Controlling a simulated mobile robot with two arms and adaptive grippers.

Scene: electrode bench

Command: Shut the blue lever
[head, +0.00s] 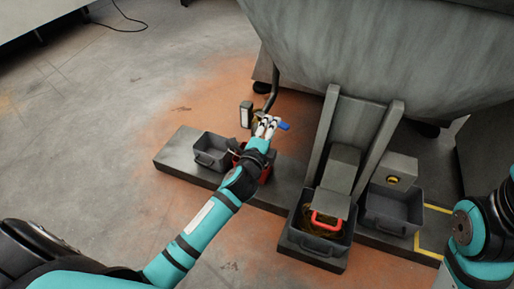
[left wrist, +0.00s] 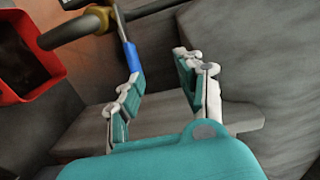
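The blue lever (head: 284,126) shows just beside the fingertips of my left gripper (head: 267,126) in the head view. In the left wrist view the blue lever (left wrist: 134,58) hangs from a brass valve (left wrist: 98,18) on a grey pipe (left wrist: 72,32). My left gripper (left wrist: 165,75) is open, with a clear gap between its fingers. The lever's blue end is close to the tip of the left-hand finger; I cannot tell if they touch. In the head view the valve is mostly hidden behind the gripper. My right gripper is out of view.
A red bin (left wrist: 58,50) lies under the pipe, partly behind my left arm in the head view. Grey bins (head: 210,150) (head: 392,207) and a bin with a red-handled item (head: 325,222) stand along the low plinth. A big grey tank (head: 400,60) rises behind.

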